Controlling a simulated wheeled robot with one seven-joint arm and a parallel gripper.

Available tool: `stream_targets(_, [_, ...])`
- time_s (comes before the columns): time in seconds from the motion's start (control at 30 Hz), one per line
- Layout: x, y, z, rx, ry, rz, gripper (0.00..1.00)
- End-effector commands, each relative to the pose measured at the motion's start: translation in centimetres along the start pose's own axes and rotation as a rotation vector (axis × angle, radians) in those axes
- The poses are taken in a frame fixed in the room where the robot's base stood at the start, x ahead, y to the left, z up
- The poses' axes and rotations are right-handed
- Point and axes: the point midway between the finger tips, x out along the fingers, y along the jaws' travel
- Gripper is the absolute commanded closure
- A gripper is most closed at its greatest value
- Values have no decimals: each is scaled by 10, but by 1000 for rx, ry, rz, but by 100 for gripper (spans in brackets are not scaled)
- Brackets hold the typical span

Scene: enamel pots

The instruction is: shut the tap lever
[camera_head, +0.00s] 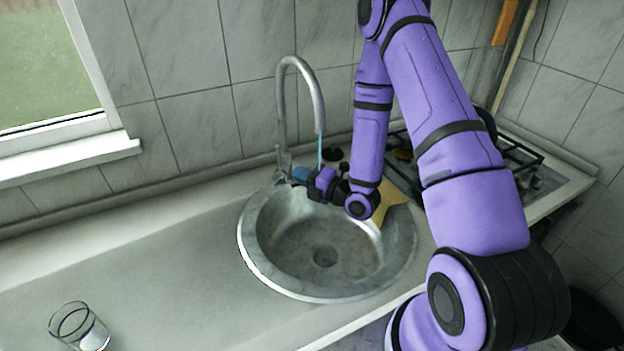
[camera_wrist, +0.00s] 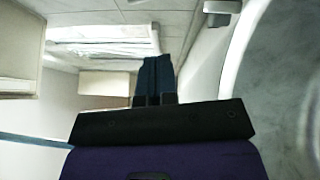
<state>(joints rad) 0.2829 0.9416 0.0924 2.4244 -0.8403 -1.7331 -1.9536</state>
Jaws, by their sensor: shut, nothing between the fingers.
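The metal tap (camera_head: 318,100) has a tall curved spout and stands at the back edge of the round sink (camera_head: 246,240). A thin blue line of water (camera_head: 320,152) shows below the spout end, and a blue streak also crosses the lower left of the wrist view (camera_wrist: 35,142). My gripper (camera_head: 298,174) is beside the tap's base, over the sink's back rim. Its blue fingers are together and empty in the wrist view (camera_wrist: 155,70).
A clear glass (camera_head: 80,326) stands on the counter (camera_head: 160,265) at the front left. A hob (camera_head: 530,170) lies right of the sink, behind my arm. A yellowish board (camera_head: 392,196) is at the sink's right back edge.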

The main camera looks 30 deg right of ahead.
Motion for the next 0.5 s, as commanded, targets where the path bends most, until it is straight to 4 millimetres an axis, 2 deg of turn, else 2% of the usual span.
stream_targets(0.2, [41, 1, 0, -1, 0, 3, 100])
stream_targets(0.3, [51, 1, 13, -3, -3, 2, 100])
stream_targets(0.5, [64, 0, 25, 0, -1, 0, 100])
